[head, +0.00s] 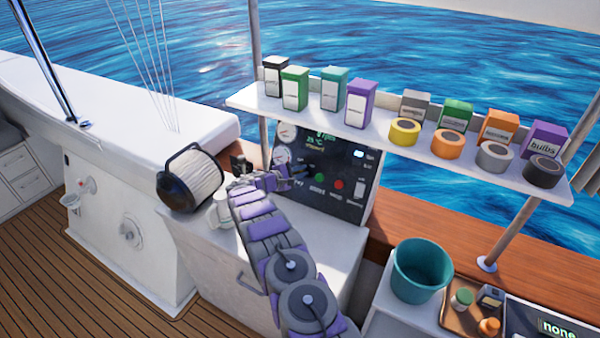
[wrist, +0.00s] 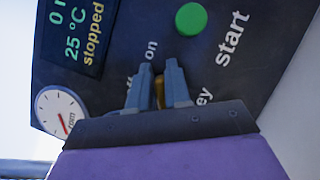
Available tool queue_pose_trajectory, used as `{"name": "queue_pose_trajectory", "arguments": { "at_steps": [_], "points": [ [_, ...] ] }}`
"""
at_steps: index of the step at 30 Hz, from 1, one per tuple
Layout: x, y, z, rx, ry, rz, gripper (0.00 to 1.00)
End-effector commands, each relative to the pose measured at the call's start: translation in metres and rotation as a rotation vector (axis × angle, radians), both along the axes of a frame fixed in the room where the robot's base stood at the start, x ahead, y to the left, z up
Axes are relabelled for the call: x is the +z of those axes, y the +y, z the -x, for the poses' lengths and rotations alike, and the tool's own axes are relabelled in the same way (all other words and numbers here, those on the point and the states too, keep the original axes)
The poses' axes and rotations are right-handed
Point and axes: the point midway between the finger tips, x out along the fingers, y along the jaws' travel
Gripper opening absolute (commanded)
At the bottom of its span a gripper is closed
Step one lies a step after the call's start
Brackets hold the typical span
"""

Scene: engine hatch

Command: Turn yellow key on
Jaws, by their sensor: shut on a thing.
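The yellow key (wrist: 159,92) shows in the wrist view as a narrow yellow strip between my two fingers. My gripper (wrist: 160,67) is shut on it, and the fingers hide most of the key. The key sits on the dark control panel (wrist: 110,62), near the "on" label and a partly covered "key" label. In the head view my gripper (head: 303,172) reaches the left part of the panel (head: 350,203), and I cannot make out the key there. The panel's display (wrist: 80,28) reads 25 °C and "stopped".
A green start button (wrist: 191,18) is close to my fingers, and a red button (head: 339,184) is farther right. A gauge (wrist: 60,112) is on the panel. A shelf (head: 385,132) with boxes and tape rolls overhangs the panel.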

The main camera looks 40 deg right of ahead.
Motion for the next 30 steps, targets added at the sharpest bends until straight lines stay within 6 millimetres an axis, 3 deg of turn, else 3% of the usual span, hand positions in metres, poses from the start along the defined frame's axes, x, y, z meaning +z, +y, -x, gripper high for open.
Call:
{"name": "queue_pose_trajectory", "arguments": {
  "at_steps": [8,9,15,23,30],
  "points": [
    [-0.002,0.000,0.001,-0.002,0.001,-0.002,0.00],
    [-0.002,0.000,0.001,-0.002,0.002,-0.002,0.21],
    [-0.001,0.000,0.001,-0.002,0.001,-0.001,0.38],
    [0.000,0.002,0.000,0.000,0.001,-0.001,0.38],
    [0.009,0.033,-0.001,0.004,0.002,-0.002,0.38]
  ]
}}
